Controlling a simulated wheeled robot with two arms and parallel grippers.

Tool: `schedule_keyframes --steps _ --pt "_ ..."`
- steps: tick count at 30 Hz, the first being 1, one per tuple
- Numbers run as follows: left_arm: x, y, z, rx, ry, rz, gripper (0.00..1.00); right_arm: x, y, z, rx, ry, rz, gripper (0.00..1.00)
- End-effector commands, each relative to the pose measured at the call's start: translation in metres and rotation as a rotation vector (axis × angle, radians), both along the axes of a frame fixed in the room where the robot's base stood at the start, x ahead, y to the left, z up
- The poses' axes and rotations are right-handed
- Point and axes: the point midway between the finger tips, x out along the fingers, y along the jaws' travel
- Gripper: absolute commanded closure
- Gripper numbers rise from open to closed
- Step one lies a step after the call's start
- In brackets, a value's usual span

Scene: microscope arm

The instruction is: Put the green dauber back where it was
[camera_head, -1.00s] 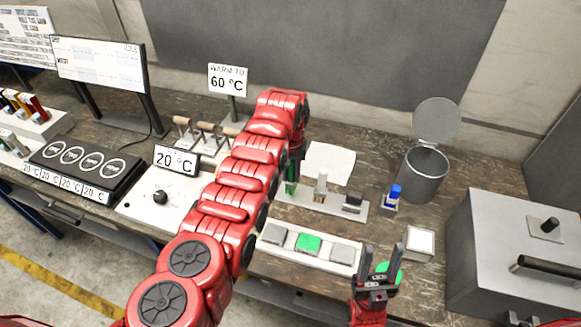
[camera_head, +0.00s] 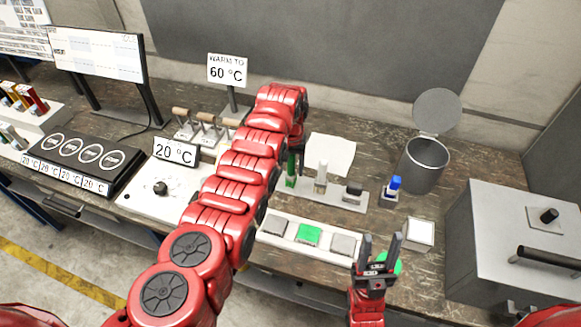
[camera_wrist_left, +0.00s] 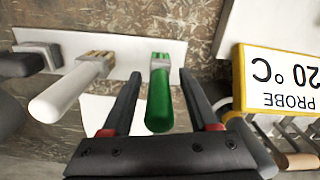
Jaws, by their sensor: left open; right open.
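The green dauber (camera_head: 291,174) stands upright at the left end of a pale rack (camera_head: 333,197). A white dauber (camera_head: 321,178) and a black dauber (camera_head: 352,192) stand to its right. My left gripper (camera_head: 297,152) is open at the green dauber, partly hidden behind its own arm. In the left wrist view the green dauber (camera_wrist_left: 160,95) lies between the two open fingers (camera_wrist_left: 160,76), with gaps on both sides. Its far end meets the rack plate (camera_wrist_left: 150,50). My right gripper (camera_head: 381,245) is open and empty, low at the bench's front.
A strip with a green square (camera_head: 309,235) and grey squares lies in front of the rack. A blue-topped bottle (camera_head: 393,188) and an open metal bin (camera_head: 424,165) stand right of it. A grey box (camera_head: 520,245) fills the right. A yellow-framed sign (camera_wrist_left: 280,80) is close beside the left gripper.

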Motion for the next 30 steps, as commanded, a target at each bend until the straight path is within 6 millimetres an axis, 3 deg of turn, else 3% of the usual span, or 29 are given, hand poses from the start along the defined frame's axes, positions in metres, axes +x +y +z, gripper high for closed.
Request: schedule_keyframes --steps 5,12,18,23,30 --pt "0.001 0.0 0.018 -0.001 -0.004 0.0 0.4 0.0 0.0 0.01 0.0 0.0 0.0 0.5" --pt "0.001 0.0 0.065 -0.001 -0.003 0.0 0.4 0.0 0.0 0.02 0.0 0.0 0.0 0.5" --pt "0.002 0.0 0.107 0.0 -0.004 0.001 0.4 0.0 0.0 0.015 0.0 0.0 0.0 0.5" --pt "0.001 0.0 0.122 0.0 0.0 0.001 0.4 0.0 0.0 0.014 0.0 0.0 0.0 0.5" --pt "0.001 0.0 0.123 0.0 0.0 0.0 0.4 0.0 0.0 0.014 0.0 0.0 0.0 0.5"
